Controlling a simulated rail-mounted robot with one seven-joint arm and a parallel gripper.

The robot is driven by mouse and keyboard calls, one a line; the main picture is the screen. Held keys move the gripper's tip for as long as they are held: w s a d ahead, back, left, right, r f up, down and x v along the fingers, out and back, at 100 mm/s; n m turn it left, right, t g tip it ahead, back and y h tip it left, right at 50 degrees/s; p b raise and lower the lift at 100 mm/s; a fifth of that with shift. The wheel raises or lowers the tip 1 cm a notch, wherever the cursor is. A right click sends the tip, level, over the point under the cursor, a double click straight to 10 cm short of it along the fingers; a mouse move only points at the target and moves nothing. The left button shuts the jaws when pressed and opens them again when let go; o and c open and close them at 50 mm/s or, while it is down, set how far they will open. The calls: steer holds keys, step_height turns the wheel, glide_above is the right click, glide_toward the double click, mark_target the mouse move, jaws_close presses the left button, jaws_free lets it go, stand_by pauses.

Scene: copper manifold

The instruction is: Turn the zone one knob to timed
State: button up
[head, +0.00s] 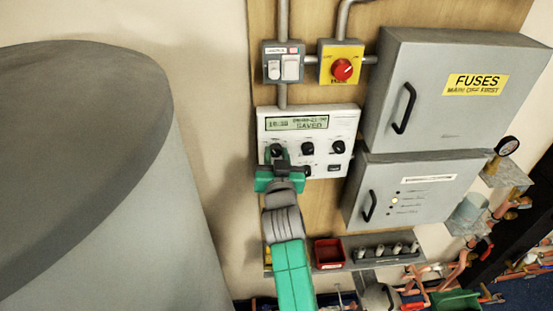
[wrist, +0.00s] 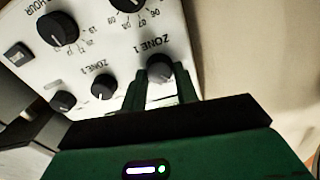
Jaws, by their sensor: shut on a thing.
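The white control panel (head: 300,118) hangs on the wooden board, with a row of dark knobs under its display. The zone one knob (head: 276,148) is the leftmost of that row, partly hidden by my gripper. In the wrist view, turned about upside down, this dark round knob (wrist: 160,71) sits beside a "ZONE 1" label. My green gripper (head: 278,165) is at the panel with its fingers (wrist: 160,88) on both sides of the knob, shut on it. I cannot read the knob's pointer position.
Other knobs sit close by on the panel, one in the middle (head: 308,148) and one at right (head: 338,147). The display (head: 296,123) reads "SAVED". A red rotary switch (head: 342,69) is above, grey cabinets (head: 385,165) right, a red bin (head: 328,253) below.

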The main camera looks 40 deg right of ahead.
steer(key=m+b, duration=0.2)
steer(key=m, duration=0.1)
steer(key=shift+f, duration=0.15)
steer(key=shift+m+b, duration=0.95)
steer(key=shift+m, duration=1.15)
steer(key=o, duration=1)
steer(key=shift+s, duration=0.1)
steer(key=shift+c, duration=0.2)
steer(key=v, duration=0.7)
steer(key=shift+s+a, duration=0.2)
steer(key=shift+s, duration=0.1)
